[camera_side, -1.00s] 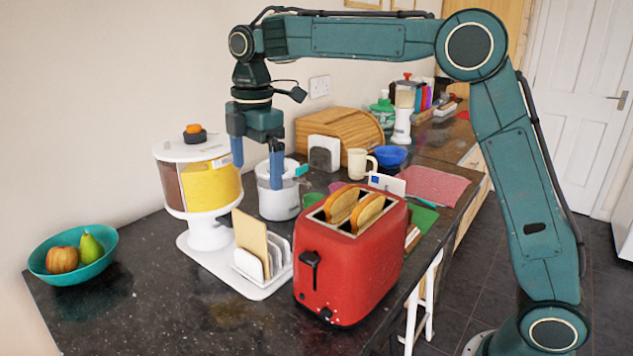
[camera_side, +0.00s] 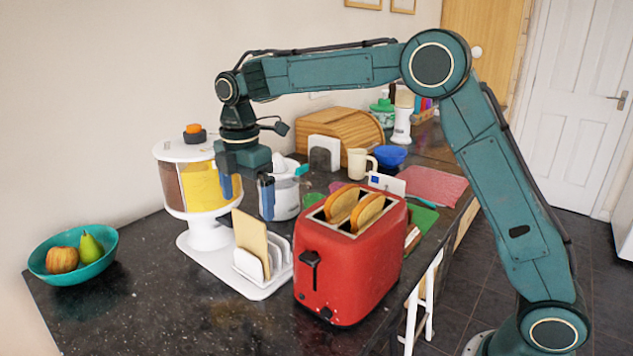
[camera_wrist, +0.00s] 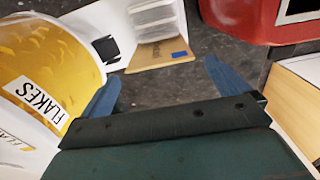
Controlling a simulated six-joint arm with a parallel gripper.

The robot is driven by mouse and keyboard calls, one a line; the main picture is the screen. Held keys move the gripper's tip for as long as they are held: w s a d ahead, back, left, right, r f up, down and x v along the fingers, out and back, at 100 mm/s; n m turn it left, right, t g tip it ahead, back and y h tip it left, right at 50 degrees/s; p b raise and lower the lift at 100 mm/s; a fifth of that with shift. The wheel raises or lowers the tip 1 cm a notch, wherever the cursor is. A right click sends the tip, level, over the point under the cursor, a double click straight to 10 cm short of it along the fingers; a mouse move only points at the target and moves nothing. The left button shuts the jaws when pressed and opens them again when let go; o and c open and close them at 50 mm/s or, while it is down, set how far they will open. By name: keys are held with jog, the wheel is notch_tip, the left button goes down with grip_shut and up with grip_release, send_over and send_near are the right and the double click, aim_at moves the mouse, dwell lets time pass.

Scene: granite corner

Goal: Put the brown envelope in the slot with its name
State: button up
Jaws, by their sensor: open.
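The brown envelope (camera_side: 250,240) stands upright in the front of a small white rack (camera_side: 280,277) on the counter. In the wrist view the envelope (camera_wrist: 160,55) shows as a tan strip with a blue patch at one end. The rack's white dividers (camera_wrist: 153,18) are beside it, and I cannot read any slot name. My gripper (camera_side: 248,207) is open and empty, pointing down above the envelope. In the wrist view my gripper's fingers (camera_wrist: 162,74) spread to either side of the envelope, apart from it.
A cereal dispenser (camera_side: 213,184) stands close left of my gripper. A red toaster (camera_side: 350,262) with bread stands right of the rack. A white appliance (camera_side: 285,197) is behind. A fruit bowl (camera_side: 75,270) is at the far left. The front counter (camera_side: 190,315) is clear.

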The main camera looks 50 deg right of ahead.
aim_at(250, 232)
jog(key=shift+f, duration=1.75)
jog(key=shift+f, duration=0.1)
jog(key=shift+w+d+f, duration=0.1)
jog(key=shift+f, duration=2.4)
jog(key=c, duration=0.7)
